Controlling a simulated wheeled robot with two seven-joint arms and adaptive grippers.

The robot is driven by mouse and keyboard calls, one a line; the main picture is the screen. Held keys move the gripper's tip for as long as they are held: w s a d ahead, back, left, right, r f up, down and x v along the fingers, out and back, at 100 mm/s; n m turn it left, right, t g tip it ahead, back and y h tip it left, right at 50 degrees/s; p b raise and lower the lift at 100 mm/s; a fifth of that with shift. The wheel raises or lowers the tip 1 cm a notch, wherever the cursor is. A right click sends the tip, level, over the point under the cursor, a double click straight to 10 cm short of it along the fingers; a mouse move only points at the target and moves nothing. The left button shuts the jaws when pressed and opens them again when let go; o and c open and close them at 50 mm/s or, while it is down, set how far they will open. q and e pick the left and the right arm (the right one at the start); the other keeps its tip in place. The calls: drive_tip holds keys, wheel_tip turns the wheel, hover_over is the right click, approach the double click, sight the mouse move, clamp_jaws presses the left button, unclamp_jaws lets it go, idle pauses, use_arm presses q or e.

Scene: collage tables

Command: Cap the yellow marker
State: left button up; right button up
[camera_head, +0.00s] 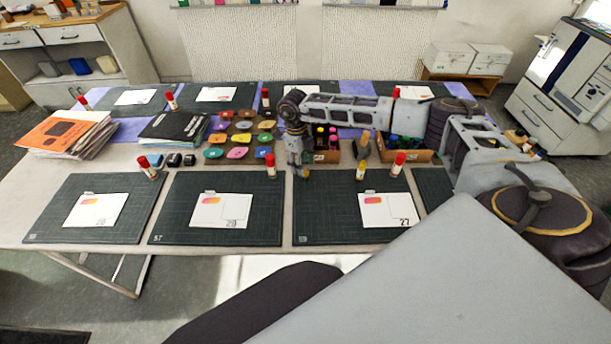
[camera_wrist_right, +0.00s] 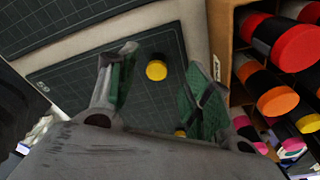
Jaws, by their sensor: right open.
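My right gripper (camera_head: 298,171) points down over the back edge of the middle-right dark mat. In the wrist view the right gripper (camera_wrist_right: 162,60) is open, with its two green-padded fingers apart. A small round yellow piece (camera_wrist_right: 156,70) shows between and beyond the fingertips, apart from both. A second yellow bit (camera_wrist_right: 180,133) shows low beside the right finger, mostly hidden. In the head view a small yellow piece (camera_head: 305,175) is at the gripper's tip. A yellow marker (camera_head: 361,170) stands upright to its right. I cannot tell which piece is the cap. My left gripper is not in view.
An open box of markers (camera_wrist_right: 222,45) is close on the right in the wrist view. Red glue sticks, one here (camera_head: 271,166), stand around the mats. Coloured pieces (camera_head: 237,153) lie left of the gripper. White cards (camera_head: 221,210) lie on the front mats.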

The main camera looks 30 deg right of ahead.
sight(306, 173)
drive_tip(key=f, duration=0.1)
drive_tip(key=s+f, duration=0.1)
drive_tip(key=f, duration=0.1)
drive_tip(key=shift+s+d+f+p, duration=0.15)
drive_tip(key=shift+s+d+p, duration=0.05)
drive_tip(key=shift+p, duration=0.1)
drive_tip(key=shift+f, duration=0.6)
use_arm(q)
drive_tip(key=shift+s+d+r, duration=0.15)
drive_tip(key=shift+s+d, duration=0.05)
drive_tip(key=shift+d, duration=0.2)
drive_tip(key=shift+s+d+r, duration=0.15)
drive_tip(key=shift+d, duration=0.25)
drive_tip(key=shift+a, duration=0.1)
use_arm(e)
drive_tip(key=shift+c, duration=0.3)
drive_tip(key=c, duration=0.5)
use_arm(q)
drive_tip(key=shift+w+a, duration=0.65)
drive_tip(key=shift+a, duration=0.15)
use_arm(e)
drive_tip(key=shift+c, duration=1)
